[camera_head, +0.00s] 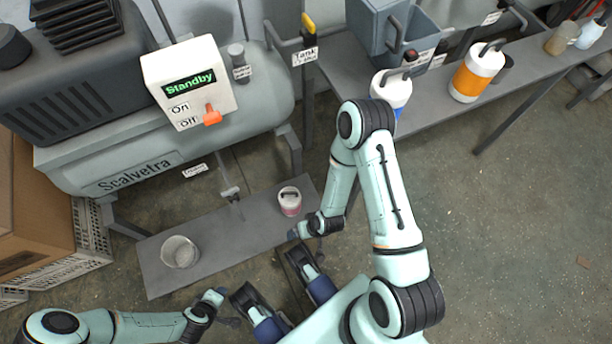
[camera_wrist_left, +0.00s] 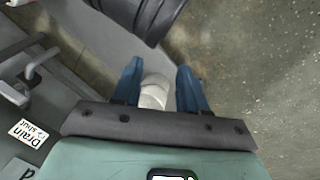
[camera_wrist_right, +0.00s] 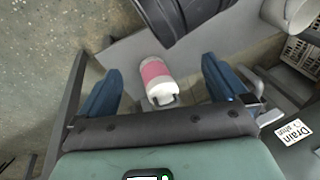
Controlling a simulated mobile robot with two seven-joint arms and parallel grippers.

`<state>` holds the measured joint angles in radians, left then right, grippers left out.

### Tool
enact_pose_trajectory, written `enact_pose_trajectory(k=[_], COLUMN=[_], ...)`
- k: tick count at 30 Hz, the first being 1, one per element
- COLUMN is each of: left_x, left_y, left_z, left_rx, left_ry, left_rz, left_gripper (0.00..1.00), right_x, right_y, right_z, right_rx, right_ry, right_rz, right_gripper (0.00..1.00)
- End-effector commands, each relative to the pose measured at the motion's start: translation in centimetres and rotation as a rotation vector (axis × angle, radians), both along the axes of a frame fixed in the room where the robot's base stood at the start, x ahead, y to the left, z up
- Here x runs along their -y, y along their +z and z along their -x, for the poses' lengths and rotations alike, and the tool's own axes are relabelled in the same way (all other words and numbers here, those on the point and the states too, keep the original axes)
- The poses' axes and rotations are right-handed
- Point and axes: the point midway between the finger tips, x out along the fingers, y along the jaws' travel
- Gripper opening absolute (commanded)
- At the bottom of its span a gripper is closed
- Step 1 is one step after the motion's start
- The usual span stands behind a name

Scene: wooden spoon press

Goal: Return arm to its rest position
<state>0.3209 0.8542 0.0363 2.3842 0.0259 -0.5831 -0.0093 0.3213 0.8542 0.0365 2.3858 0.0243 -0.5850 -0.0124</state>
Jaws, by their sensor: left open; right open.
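My left arm (camera_head: 150,325) comes in low at the left edge of the head view. Its gripper (camera_head: 226,307) is open and empty near the front edge of the low grey shelf. In the left wrist view its blue fingers (camera_wrist_left: 160,88) stand apart, with a pale cup-like thing (camera_wrist_left: 154,93) beyond them. My right arm (camera_head: 385,190) is bent, its elbow high and its forearm reaching down. Its gripper (camera_head: 306,240) is open and empty near the shelf's right end. In the right wrist view the fingers (camera_wrist_right: 155,90) are apart, with the pink-labelled canister (camera_wrist_right: 155,78) showing beyond them.
The low shelf (camera_head: 235,235) holds a beaker (camera_head: 180,252) and the pink-labelled canister (camera_head: 290,201). A Scalvetra tank (camera_head: 130,165) with a Standby control box (camera_head: 189,82) stands behind. A bench (camera_head: 450,100) with containers is at back right.

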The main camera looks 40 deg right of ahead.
Motion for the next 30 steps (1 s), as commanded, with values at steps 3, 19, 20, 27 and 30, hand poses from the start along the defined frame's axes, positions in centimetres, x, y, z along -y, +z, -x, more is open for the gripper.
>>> enact_pose_trajectory(k=[3,19,20,27,30], left_x=[0.1,3.7,3.9,4.5,4.5], left_y=[0.7,16.6,17.3,20.1,20.1], left_z=[0.3,7.7,7.9,8.7,8.9], left_rx=[-0.006,-0.241,-0.252,-0.302,-0.307], left_ry=[-0.003,-0.095,-0.099,-0.119,-0.12], left_rz=[0.003,0.106,0.111,0.132,0.133], left_gripper=[0.43,0.43,0.43,0.43,0.43], right_x=[-0.1,-3.7,-3.8,-4.5,-4.5], right_y=[0.7,16.6,17.2,20.1,20.0], right_z=[0.3,7.6,7.9,8.7,8.8], right_rx=[-0.006,-0.242,-0.255,-0.303,-0.308], right_ry=[0.001,0.091,0.096,0.115,0.117], right_rz=[-0.003,-0.105,-0.11,-0.131,-0.132], right_gripper=[1.0,1.0,1.0,1.0,1.0])
